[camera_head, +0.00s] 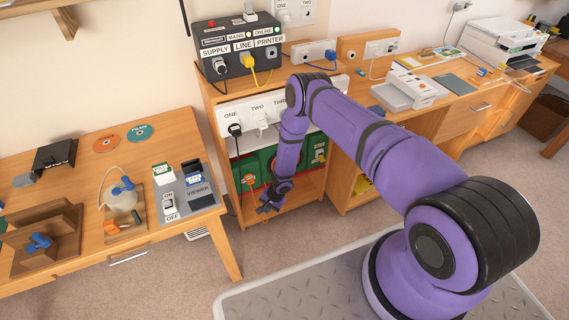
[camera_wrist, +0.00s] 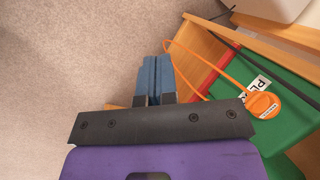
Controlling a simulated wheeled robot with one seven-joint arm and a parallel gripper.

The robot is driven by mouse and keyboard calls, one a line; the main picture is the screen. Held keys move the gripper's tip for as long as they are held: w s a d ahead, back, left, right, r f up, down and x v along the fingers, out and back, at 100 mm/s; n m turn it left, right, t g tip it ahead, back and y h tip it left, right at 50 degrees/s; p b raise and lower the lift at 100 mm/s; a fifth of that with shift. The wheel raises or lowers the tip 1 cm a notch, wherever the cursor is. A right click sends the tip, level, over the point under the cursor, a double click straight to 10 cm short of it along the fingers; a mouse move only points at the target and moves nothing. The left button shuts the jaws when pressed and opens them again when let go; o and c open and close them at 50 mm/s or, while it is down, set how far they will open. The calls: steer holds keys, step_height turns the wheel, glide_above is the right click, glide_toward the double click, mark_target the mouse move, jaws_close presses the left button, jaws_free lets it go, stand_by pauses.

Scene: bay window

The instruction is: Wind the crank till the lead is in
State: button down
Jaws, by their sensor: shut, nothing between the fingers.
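My gripper (camera_head: 268,208) hangs in front of the low shelf of the middle cabinet, pointing down. In the wrist view its blue fingers (camera_wrist: 152,78) are together and empty. An orange lead (camera_wrist: 184,64) loops beside the fingers, apparently apart from them. It runs to a round orange piece (camera_wrist: 263,104) on a green panel (camera_wrist: 290,117), next to a partly hidden white label. The orange piece also shows small in the head view (camera_head: 249,180), left of my gripper. I cannot make out a crank handle for certain in either view.
A black supply box (camera_head: 238,48) stands above the cabinet.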

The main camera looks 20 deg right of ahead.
steer(key=w+d+r+n+t+h, duration=0.45)
steer(key=w+r+n+h, duration=0.45)
steer(key=w+r, duration=0.35)
steer(key=w+d+f+h, duration=0.1)
steer(key=w+d+f, duration=0.3)
steer(key=d, duration=0.5)
steer(key=shift+d+f+m, duration=0.2)
steer(key=shift+f+m, duration=0.2)
steer(key=shift+f, duration=0.75)
steer(key=shift+w, duration=0.1)
steer(key=shift+d, duration=0.1)
steer(key=shift+d+r+y, duration=0.1)
steer(key=shift+d+y, duration=0.05)
steer(key=shift+y, duration=0.25)
steer(key=shift+d+r+y, duration=0.15)
steer(key=shift+d+y, duration=0.25)
steer(key=shift+d, duration=0.1)
